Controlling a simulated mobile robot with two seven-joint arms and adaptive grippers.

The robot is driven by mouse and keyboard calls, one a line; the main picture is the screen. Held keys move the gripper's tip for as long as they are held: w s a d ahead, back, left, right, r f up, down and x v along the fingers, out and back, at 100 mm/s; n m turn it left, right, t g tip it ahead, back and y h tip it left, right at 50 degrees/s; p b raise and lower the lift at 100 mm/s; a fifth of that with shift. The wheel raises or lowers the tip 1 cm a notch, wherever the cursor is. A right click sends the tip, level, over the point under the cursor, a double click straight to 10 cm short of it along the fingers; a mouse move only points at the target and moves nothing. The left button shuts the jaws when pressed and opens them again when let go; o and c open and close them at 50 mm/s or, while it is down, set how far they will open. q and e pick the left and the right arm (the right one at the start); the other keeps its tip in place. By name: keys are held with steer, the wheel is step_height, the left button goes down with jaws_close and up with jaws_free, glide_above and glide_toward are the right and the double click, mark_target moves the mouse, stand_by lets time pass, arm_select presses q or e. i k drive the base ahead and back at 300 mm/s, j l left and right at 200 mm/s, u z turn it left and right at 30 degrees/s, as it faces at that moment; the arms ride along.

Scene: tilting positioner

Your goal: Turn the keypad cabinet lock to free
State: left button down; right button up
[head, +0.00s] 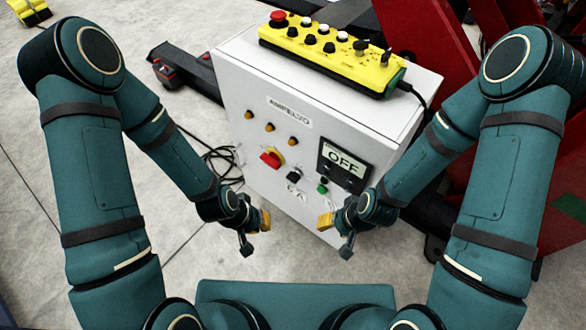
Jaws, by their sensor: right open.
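A white control cabinet (240,90) stands in the middle of the head view. Its front carries a black panel (330,153) with an OFF display and small dark controls beneath it. A red and yellow rotary switch (271,157), a small black knob (293,175) and a green button (322,188) sit to its left and below. Which part is the lock, and its setting, is too small to tell. My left gripper (257,232) is open and empty, in front of the cabinet's lower left. My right gripper (336,234) is open and empty, below the panel. Both appear apart from the controls.
A yellow pendant (330,58) with several buttons and a red stop lies on the cabinet's top, its black cable running off right. Red machine structure (430,45) stands behind and right. Black cables (215,155) lie on the floor at left. The floor at left (190,240) is mostly clear.

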mark_target(294, 177)
steer(key=k+j+u, duration=0.15)
steer(key=j, duration=0.25)
steer(key=j+u, duration=0.15)
steer(key=j, duration=0.3)
steer(key=k+j+u, duration=0.15)
steer(key=j, duration=0.25)
